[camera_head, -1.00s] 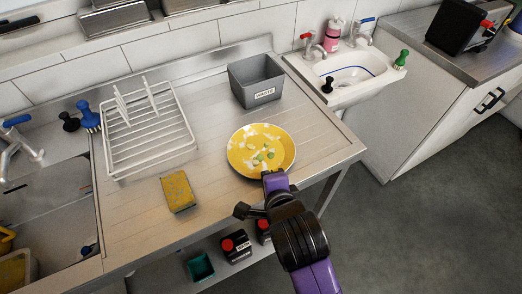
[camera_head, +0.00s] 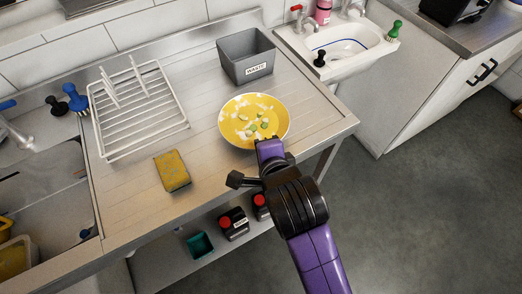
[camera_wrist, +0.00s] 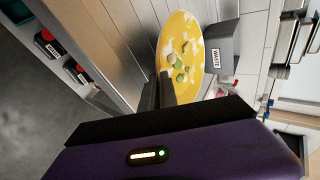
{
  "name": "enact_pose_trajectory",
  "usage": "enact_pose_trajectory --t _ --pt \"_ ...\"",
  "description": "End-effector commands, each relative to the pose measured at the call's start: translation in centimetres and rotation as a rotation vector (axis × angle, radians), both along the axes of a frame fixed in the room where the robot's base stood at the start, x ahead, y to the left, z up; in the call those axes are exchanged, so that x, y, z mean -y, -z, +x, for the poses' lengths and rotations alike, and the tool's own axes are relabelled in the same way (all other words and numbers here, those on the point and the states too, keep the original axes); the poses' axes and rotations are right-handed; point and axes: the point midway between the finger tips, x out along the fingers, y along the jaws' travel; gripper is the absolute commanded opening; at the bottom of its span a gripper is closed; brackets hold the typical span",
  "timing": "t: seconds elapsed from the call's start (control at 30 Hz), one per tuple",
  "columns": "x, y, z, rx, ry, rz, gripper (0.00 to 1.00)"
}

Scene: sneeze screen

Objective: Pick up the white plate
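The plate (camera_head: 228,128) is round, its white surface mostly covered in yellow with several pale and green food scraps on it. It is at the right part of the steel counter in the head view, just in front of the grey bin. My gripper (camera_head: 268,150) is at the plate's near rim. In the wrist view the narrow fingers (camera_wrist: 158,92) are close together on the rim of the plate (camera_wrist: 188,30), and the gripper looks shut on it. The exact contact is partly hidden by the fingers. The plate seems slightly off the counter.
The grey bin marked WASTE (camera_head: 234,64) stands just behind the plate. A white dish rack (camera_head: 140,132) and a yellow sponge (camera_head: 172,171) are to the left on the counter (camera_head: 215,185). A white hand basin (camera_head: 360,52) is at the back right. Bottles (camera_head: 234,224) stand on a shelf below.

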Motion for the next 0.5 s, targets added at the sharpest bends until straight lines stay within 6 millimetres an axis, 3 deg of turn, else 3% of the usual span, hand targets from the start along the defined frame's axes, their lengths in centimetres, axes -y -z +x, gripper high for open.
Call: enact_pose_trajectory --t 0.3,0.5 --pt "-0.1 -8.8 0.2 0.01 0.0 0.007 0.0" --pt "-0.1 -13.6 0.2 0.009 0.0 0.005 0.0"
